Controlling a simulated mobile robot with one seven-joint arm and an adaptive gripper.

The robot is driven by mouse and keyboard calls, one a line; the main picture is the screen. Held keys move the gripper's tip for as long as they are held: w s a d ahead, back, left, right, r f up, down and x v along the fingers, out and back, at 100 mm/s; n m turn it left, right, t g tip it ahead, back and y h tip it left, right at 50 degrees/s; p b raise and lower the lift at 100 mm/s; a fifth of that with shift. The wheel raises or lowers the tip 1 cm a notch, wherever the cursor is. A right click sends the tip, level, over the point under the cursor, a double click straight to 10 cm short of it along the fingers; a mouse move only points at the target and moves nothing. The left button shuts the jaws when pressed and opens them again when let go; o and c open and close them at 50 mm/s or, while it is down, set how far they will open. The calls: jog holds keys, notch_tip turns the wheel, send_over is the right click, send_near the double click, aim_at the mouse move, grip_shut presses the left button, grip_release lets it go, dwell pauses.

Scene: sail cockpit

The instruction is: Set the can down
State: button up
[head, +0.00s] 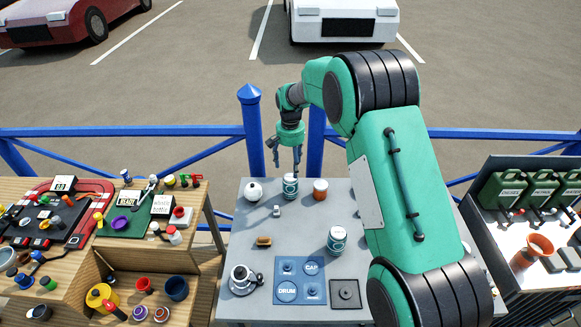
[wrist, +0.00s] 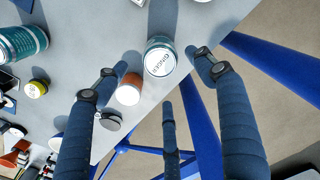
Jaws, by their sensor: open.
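A teal and white can (head: 290,188) stands upright near the far edge of the grey table (head: 232,240). In the wrist view its pale lid (wrist: 160,60) reads GINGER and lies between the spread fingertips, with gaps on both sides. My gripper (head: 283,168) is open just above and behind the can, pointing down, holding nothing. In the wrist view the fingers of my gripper (wrist: 150,64) are wide apart. A second teal and white can (head: 337,239) stands nearer the front; part of it shows in the wrist view (wrist: 20,43).
An orange-brown jar (head: 320,190) stands close right of the can, and a white round object (head: 253,190) to its left. A blue mat (head: 287,290), a kettle-like item (head: 242,278) and a dark square plate (head: 345,294) are in front. A blue railing (head: 180,132) runs behind.

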jog(key=shift+r, duration=0.1)
dwell(0.7)
jog(key=s+d+r+t, duration=0.1)
jog(key=s+d+r, duration=0.6)
jog(key=s+r, duration=0.45)
jog(key=s+d+r+t, duration=0.2)
jog(key=s+d+r, duration=0.5)
jog(key=r, duration=0.8)
jog(key=s+d+r+n+t, duration=0.1)
jog(key=s+d+r, duration=0.15)
jog(key=s, duration=0.55)
jog(key=s+d+r, duration=0.2)
jog(key=s+r, duration=0.1)
jog(key=s, duration=0.5)
jog(key=s+d+f, duration=0.1)
jog(key=s, duration=0.7)
jog(key=s+d+f+t, duration=0.1)
jog(key=s+d, duration=0.1)
jog(key=s, duration=0.6)
jog(key=shift+s+d+f+n+t, duration=0.3)
jog(key=shift+s+f+n, duration=0.05)
jog(key=shift+f+n, duration=0.05)
notch_tip(320, 180, down, 2)
jog(key=shift+f+b, duration=0.1)
jog(key=shift+b, duration=0.95)
